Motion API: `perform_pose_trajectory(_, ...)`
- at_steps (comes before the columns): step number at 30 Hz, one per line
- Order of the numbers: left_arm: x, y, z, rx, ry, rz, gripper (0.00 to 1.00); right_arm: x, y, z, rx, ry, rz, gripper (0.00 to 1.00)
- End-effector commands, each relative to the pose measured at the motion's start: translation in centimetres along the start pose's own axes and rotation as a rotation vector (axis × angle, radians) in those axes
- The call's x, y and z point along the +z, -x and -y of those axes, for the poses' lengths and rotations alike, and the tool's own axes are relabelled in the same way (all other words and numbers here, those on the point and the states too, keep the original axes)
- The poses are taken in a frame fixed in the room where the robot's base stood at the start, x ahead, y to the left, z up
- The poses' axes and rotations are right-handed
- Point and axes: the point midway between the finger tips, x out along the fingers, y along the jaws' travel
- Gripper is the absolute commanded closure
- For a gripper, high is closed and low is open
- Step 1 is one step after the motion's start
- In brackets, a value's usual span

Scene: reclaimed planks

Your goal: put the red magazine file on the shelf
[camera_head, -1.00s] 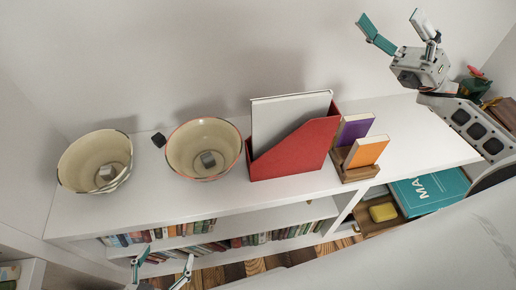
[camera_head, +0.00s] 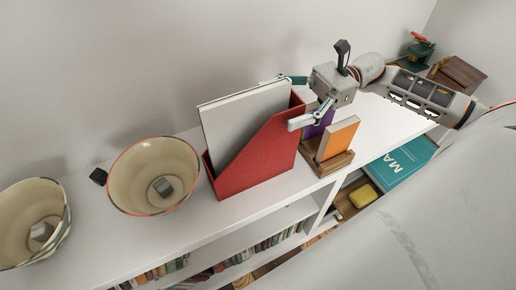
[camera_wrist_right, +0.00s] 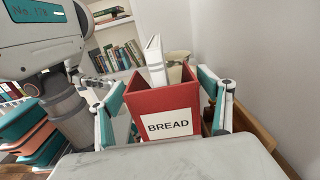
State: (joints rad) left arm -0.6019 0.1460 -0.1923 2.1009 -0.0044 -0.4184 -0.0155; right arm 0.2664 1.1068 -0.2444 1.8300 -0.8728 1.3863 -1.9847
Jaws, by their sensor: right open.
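The red magazine file (camera_head: 262,155) stands upright on the white shelf unit's top (camera_head: 375,125), with a pale book (camera_head: 235,118) in it. In the right wrist view the file (camera_wrist_right: 145,103) shows a white label reading BREAD. My right gripper (camera_head: 281,101) is open at the file's right end, one finger on the far side and one on the near side. In the wrist view the fingers of this gripper (camera_wrist_right: 168,103) flank the file; contact is unclear. My left gripper is outside the head view; small parts at the wrist view's left may be it, too unclear to judge.
A wooden holder (camera_head: 328,163) with a purple and an orange book stands close right of the file. A cream bowl (camera_head: 150,190) is left of it, another bowl (camera_head: 35,215) farther left. A small black block (camera_head: 98,177) lies behind them. Lower shelves hold books.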

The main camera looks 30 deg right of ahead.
Motion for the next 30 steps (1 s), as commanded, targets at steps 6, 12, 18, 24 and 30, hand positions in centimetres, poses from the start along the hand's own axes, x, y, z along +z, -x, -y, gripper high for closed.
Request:
perform_pose_trajectory(6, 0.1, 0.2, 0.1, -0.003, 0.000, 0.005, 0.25, 0.4, -3.1, 0.2, 0.001, 0.004, 0.003, 0.22)
perform_pose_trajectory(12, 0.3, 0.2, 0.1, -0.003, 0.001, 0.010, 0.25, 0.2, -3.9, 0.2, 0.000, -0.002, 0.001, 0.22)
perform_pose_trajectory(18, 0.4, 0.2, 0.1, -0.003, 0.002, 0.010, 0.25, 0.1, -3.8, 0.2, 0.000, -0.002, 0.001, 0.37)
perform_pose_trajectory(24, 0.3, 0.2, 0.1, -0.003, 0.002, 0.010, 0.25, 0.1, -3.8, 0.2, 0.000, -0.002, 0.001, 0.81)
perform_pose_trajectory(30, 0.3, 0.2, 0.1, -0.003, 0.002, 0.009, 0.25, 0.4, -3.8, 0.2, 0.001, 0.000, 0.006, 0.82)
